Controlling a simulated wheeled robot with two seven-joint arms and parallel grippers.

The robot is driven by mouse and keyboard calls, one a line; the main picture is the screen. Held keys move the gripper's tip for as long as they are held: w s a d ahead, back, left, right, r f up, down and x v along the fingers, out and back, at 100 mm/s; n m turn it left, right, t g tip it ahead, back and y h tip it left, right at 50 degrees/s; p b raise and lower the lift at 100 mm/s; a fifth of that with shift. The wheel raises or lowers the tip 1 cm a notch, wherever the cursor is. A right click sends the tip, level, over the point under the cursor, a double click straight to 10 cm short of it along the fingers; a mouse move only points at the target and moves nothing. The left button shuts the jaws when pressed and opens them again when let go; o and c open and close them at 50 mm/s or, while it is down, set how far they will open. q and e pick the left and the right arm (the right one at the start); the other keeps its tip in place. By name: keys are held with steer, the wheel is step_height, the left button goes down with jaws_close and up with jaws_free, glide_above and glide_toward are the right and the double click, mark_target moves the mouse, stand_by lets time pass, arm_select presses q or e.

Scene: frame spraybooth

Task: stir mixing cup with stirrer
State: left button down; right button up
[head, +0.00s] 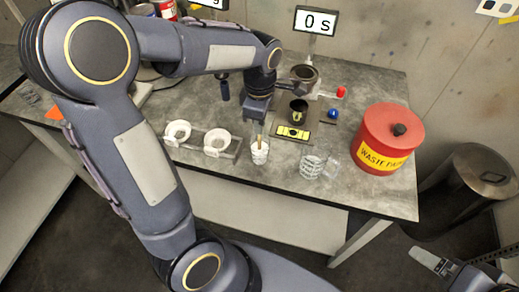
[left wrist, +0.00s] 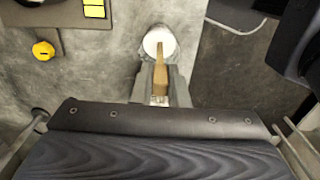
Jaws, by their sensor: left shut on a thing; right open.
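The mixing cup (head: 260,154), white with dark markings, stands upright near the front edge of the bench. In the left wrist view its pale round mouth (left wrist: 150,44) lies just beyond my fingertips. My left gripper (head: 257,116) is above the cup, pointing down, shut on the stirrer (head: 259,136). The stirrer is a flat wooden stick; it also shows between the fingers in the left wrist view (left wrist: 160,72). Its lower end reaches into the cup's mouth; its tip is hidden. My right gripper (head: 433,262) is open and empty at the lower right, away from the bench.
Two white cups sit in a holder (head: 197,146) left of the mixing cup. A clear marked cup (head: 312,167) stands to its right. A black cup (head: 298,111) is behind, near a yellow display. A red waste can (head: 386,140) stands at the bench's right end.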

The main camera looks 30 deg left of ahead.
stand_by(0.3)
arm_select(q)
step_height(320, 180, up, 6)
steer(key=p, duration=0.4)
steer(key=shift+f+p, duration=0.25)
steer(key=shift+p, duration=0.15)
steer(key=shift+r+p, duration=0.85)
steer(key=shift+r, duration=0.4)
steer(key=shift+w+r, duration=0.1)
steer(key=shift+r, duration=0.9)
steer(key=shift+r, duration=2.05)
